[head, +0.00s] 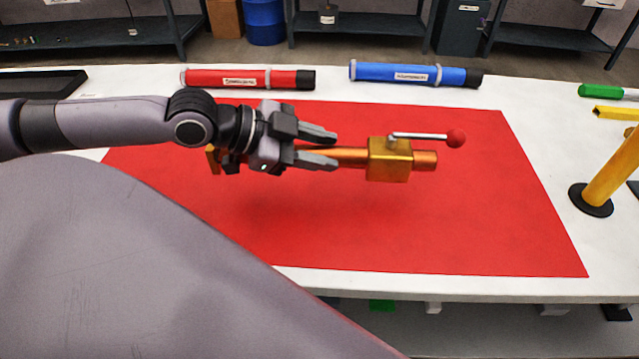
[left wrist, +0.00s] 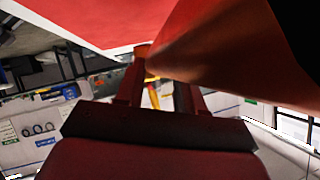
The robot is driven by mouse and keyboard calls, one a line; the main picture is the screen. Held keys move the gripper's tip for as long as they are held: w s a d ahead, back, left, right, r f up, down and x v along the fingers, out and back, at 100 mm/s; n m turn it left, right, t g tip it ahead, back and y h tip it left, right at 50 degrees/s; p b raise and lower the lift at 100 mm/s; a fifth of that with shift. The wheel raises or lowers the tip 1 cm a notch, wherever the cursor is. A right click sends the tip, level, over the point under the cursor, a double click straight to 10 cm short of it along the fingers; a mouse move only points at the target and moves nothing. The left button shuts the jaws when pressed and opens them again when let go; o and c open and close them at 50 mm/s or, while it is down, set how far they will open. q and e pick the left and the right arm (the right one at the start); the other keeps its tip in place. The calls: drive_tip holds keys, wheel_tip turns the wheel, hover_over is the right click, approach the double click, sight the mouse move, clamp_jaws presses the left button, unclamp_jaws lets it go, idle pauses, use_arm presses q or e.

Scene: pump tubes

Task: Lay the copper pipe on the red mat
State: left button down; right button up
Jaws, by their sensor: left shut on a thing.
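The copper pipe (head: 345,157) carries a gold valve block (head: 389,160) with a silver lever ending in a red ball. My left gripper (head: 318,150) is shut on the copper pipe, left of the valve block. The pipe lies roughly level across the picture, over the red mat (head: 460,230), with a soft shadow below it on the mat. In the left wrist view the copper pipe (left wrist: 225,50) fills the upper right, close to the camera. Part of the pipe is hidden behind the fingers. My right gripper is not in view.
A red tube (head: 240,79) and a blue tube (head: 405,74) lie along the table's far edge, behind the mat. A yellow post (head: 612,170) on a black base stands at the right. A black tray (head: 45,83) sits at the far left. Much of the mat is clear.

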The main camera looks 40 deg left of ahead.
use_arm(q)
drive_tip(key=shift+f, duration=1.5)
wheel_tip(320, 180, down, 4)
drive_tip(key=shift+r+b, duration=0.1)
drive_tip(key=shift+b, duration=0.45)
drive_tip(key=c, duration=0.7)
unclamp_jaws()
